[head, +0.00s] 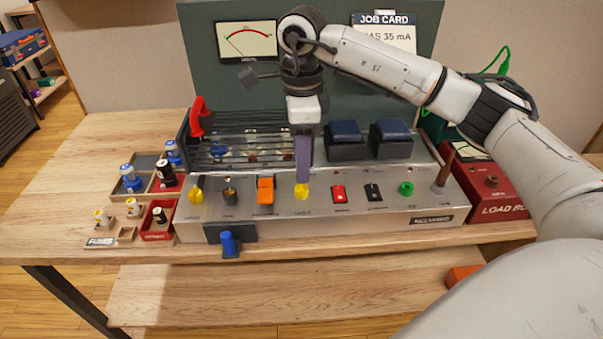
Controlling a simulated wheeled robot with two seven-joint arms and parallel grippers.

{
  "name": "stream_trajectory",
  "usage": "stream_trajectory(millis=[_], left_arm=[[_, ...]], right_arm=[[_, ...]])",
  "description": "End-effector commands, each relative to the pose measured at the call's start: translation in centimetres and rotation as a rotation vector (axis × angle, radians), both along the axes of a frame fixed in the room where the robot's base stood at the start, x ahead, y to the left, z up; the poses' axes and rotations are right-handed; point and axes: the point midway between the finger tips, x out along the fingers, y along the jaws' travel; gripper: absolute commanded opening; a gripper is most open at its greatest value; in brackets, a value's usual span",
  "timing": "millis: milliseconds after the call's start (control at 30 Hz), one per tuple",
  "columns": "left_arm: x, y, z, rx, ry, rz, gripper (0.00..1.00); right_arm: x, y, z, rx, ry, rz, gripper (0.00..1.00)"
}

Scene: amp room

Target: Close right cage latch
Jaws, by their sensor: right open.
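The right cage latch (302,192) is a small yellow piece on the front panel of the silver amp chassis (330,218), in the middle of the head view. A matching yellow latch (195,195) sits at the panel's left end. The barred cage (235,150) lies on top of the chassis behind them, with a red handle (198,118) standing up at its left. My right gripper (304,160) points down just above the right latch, open. Its fingers hide the latch's upper part, so I cannot tell whether they touch or how the latch is turned. My left gripper is out of view.
Two dark blue transformer blocks (390,138) stand right of the gripper. A brown-handled post (443,168) and the red load box (490,190) are further right. Tubes in trays (165,182) stand at left. A green panel with a meter (247,41) rises behind.

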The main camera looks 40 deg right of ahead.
Motion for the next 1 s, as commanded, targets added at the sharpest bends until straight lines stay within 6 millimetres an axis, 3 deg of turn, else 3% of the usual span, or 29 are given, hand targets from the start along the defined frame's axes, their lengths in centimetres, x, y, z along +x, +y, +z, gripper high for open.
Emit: stream_trajectory(millis=[100,300,1000], left_arm=[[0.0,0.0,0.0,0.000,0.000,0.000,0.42],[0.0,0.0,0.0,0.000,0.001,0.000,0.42],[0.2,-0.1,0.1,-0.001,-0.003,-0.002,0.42]], right_arm=[[0.1,0.0,2.3,0.001,-0.003,-0.001,0.42],[0.1,0.0,4.5,0.000,-0.002,-0.002,0.42],[0.0,0.0,4.8,-0.001,0.001,-0.001,0.42]])
